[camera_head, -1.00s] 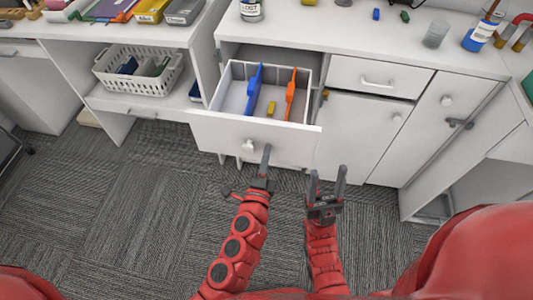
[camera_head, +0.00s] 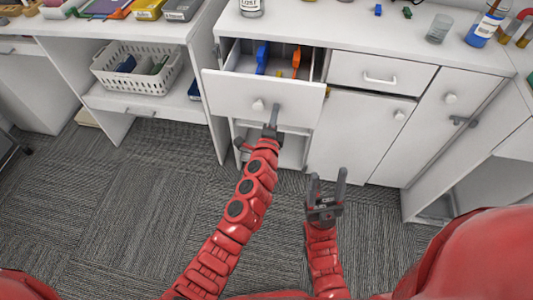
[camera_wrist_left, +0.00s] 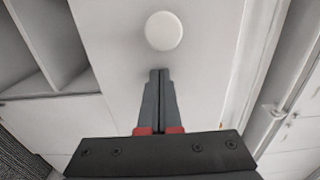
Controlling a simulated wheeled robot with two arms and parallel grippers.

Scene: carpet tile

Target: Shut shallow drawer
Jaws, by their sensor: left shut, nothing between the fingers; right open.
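The shallow drawer (camera_head: 228,97) is partly open in the head view, its white front standing out from the cabinet. A round white knob (camera_head: 258,105) sits on that front. In the left wrist view the knob (camera_wrist_left: 164,31) is just beyond my fingertips. My left gripper (camera_head: 276,108) is shut and empty, its tips at the drawer front just right of the knob; whether they touch cannot be told. My right gripper (camera_head: 328,178) is open and empty, low in front of the cabinet. A blue item (camera_head: 262,58) and an orange item (camera_head: 296,60) lie in the drawer.
A shut drawer (camera_head: 372,74) and cupboard doors (camera_head: 360,138) stand to the right. A white basket (camera_head: 138,68) sits on the shelf at left. Bottles and small items stand on the countertop (camera_head: 330,28). The carpet (camera_head: 130,200) is clear.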

